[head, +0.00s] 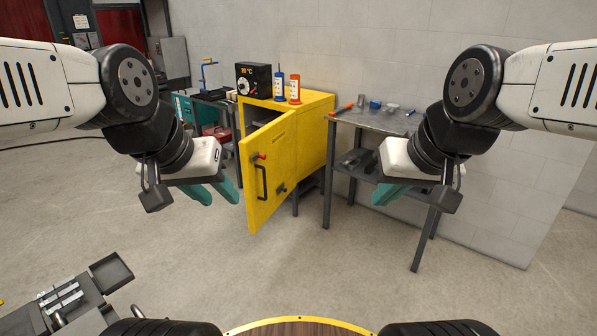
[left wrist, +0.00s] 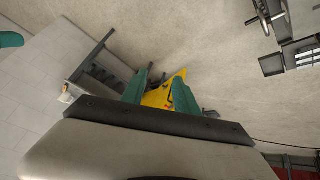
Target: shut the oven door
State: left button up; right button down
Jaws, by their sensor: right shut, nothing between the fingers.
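The yellow oven (head: 318,115) stands against the wall in the middle of the head view. Its door (head: 268,180) is ajar and swung out towards me, with a dark handle and a red knob on its face. The door also shows in the left wrist view (left wrist: 160,96), seen between the fingers and partly hidden. My left gripper (head: 222,193) is open and empty, with its teal fingers apart, left of the door; contact with the door cannot be told. My right gripper (head: 388,194) is shut and empty, right of the oven and apart from it.
A grey machine (head: 70,300) is at the lower left. The floor before the oven is clear.

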aim_at(276, 140)
jog(key=i+l+u, duration=0.1)
jog(key=i+u, duration=0.15)
jog(key=i+z, duration=0.4)
jog(key=i+j+z, duration=0.35)
jog(key=i, duration=0.2)
jog(key=l, duration=0.1)
